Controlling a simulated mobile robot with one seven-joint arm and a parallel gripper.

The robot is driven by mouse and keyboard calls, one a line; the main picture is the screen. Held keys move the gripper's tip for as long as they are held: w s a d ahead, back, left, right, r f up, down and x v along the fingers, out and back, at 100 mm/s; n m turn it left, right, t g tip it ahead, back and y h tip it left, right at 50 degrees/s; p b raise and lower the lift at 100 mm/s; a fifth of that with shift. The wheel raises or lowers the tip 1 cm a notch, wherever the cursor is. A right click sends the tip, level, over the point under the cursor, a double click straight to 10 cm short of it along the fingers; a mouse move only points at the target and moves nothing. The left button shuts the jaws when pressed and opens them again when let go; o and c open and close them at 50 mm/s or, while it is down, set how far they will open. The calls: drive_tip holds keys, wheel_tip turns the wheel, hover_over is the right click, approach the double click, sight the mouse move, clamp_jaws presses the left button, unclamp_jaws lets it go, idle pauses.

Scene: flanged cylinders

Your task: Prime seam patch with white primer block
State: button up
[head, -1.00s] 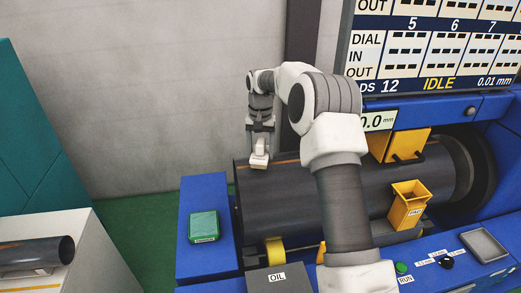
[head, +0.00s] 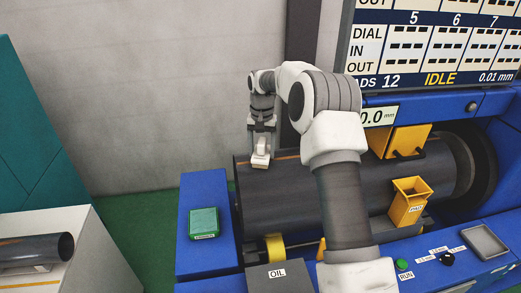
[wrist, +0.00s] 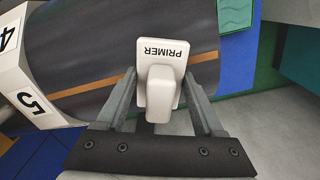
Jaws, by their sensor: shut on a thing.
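My gripper (head: 261,146) is shut on the white primer block (head: 260,161), at the left end of the large dark cylinder (head: 300,207). In the wrist view the block (wrist: 161,60) sits between the two grey fingers, with "PRIMER" on its face, upside down. The block is at the cylinder's upper surface; I cannot tell whether it touches. A thin orange-brown line (wrist: 100,82) runs along the cylinder (wrist: 110,40) and passes behind the block. No separate seam patch can be made out; the block may cover part of that area.
A green block (head: 204,223) lies on the blue machine bed at left. A yellow box (head: 409,203) and a yellow roller (head: 275,248) are close to the cylinder. The OIL box (head: 280,276) stands in front. Another dark cylinder (head: 35,248) lies on a stand at far left.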

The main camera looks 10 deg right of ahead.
drive_tip(key=shift+d+r+p, duration=0.1)
drive_tip(key=shift+d+p, duration=0.2)
drive_tip(key=shift+d, duration=1.2)
drive_tip(key=shift+d+f+p, duration=0.2)
drive_tip(key=shift+d+p, duration=0.4)
drive_tip(key=shift+d, duration=2.95)
drive_tip(key=shift+d+p, duration=0.5)
drive_tip(key=shift+d, duration=1.2)
drive_tip(key=shift+r, duration=0.2)
drive_tip(key=shift+a+f+b, duration=0.2)
drive_tip(key=shift+a+b, duration=0.2)
drive_tip(key=shift+a, duration=3.45)
drive_tip(key=shift+a+r, duration=0.15)
drive_tip(key=shift+a, duration=2.95)
